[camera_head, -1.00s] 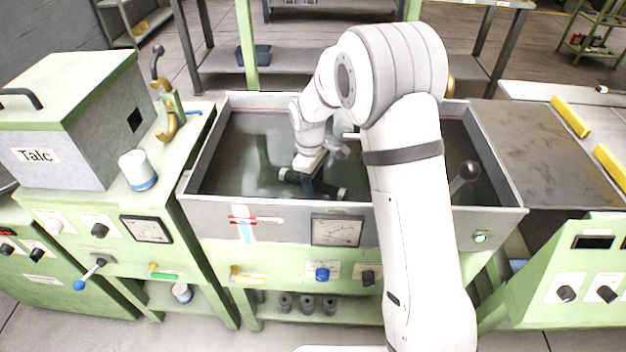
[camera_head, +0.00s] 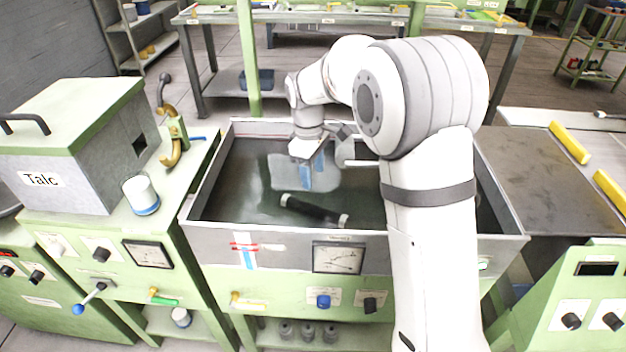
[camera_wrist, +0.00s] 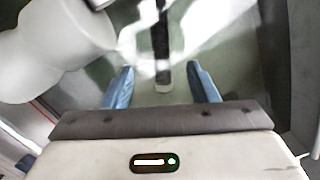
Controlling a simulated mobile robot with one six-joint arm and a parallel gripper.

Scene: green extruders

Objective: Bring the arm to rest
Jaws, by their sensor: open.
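My arm reaches over the open grey tank (camera_head: 200,205) in the head view. My gripper (camera_head: 313,186) hangs above the tank with its blue fingers apart and nothing between them. In the wrist view the fingers of my gripper (camera_wrist: 160,82) are spread wide. A black bar with pale ends (camera_head: 312,208) lies in the tank, below and in front of the gripper. The bar (camera_wrist: 162,45) also shows in the wrist view, beyond the gap between the fingers and apart from them. My arm hides the tank's right part.
A talc box (camera_head: 75,165) and a white cup with a blue base (camera_head: 141,194) stand on the left machine. A brass-coloured lever fitting (camera_head: 173,140) stands beside the tank's left wall. A flat metal table (camera_head: 550,170) with yellow bars lies right. A workbench (camera_head: 330,18) stands behind.

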